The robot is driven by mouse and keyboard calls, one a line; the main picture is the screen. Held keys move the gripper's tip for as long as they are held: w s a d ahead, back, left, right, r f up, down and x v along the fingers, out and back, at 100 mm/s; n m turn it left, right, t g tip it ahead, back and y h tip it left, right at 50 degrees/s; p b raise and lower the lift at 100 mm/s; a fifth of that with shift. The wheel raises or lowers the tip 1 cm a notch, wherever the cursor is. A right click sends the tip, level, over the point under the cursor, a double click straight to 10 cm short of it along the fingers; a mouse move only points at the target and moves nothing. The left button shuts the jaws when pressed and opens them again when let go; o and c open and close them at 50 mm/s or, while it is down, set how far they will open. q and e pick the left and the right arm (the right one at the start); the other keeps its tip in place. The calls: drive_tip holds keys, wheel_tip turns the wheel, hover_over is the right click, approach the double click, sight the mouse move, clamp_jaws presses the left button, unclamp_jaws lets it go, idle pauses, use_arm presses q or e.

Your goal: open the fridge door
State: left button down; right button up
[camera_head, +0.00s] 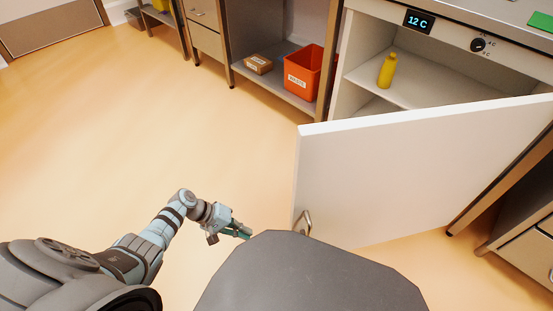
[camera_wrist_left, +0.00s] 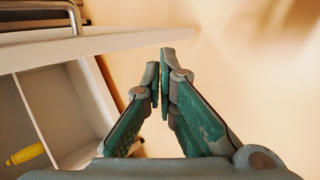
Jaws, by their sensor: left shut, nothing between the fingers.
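The fridge door (camera_head: 400,170) is a white panel that stands wide open, swung out from the fridge (camera_head: 365,45). Its metal handle (camera_head: 303,222) is near the door's free lower left edge. My left gripper (camera_head: 246,234) is to the left of the handle, apart from it. It is shut and empty. In the left wrist view the gripper (camera_wrist_left: 160,75) points past the door's edge (camera_wrist_left: 120,42), with the handle (camera_wrist_left: 40,18) at the upper left. A yellow bottle (camera_head: 387,70) stands on the fridge shelf; it also shows in the left wrist view (camera_wrist_left: 25,154). My right gripper is not seen.
An orange bin (camera_head: 304,70) and a small cardboard box (camera_head: 258,64) sit on the low shelf left of the fridge. The floor to the left is clear.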

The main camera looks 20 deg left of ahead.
use_arm(q)
drive_tip(key=w+a+r+m+t+h, duration=0.1)
drive_tip(key=w+r+h, duration=0.2)
drive_tip(key=r, duration=0.6)
drive_tip(key=w+a+r+t+h, duration=0.1)
drive_tip(key=w+r+h, duration=0.2)
drive_tip(key=r, duration=0.7)
drive_tip(key=w+a+r+m+t+h, duration=0.1)
drive_tip(key=w+r+h, duration=0.25)
drive_tip(key=r, duration=0.55)
drive_tip(key=d+p, duration=0.1)
drive_tip(key=d, duration=1)
drive_tip(key=shift+w+d, duration=0.25)
drive_tip(key=shift+d, duration=0.1)
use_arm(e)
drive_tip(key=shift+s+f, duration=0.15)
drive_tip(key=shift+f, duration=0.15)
use_arm(q)
drive_tip(key=shift+r+y, duration=0.1)
drive_tip(key=shift+y, duration=0.15)
drive_tip(key=shift+d, duration=0.1)
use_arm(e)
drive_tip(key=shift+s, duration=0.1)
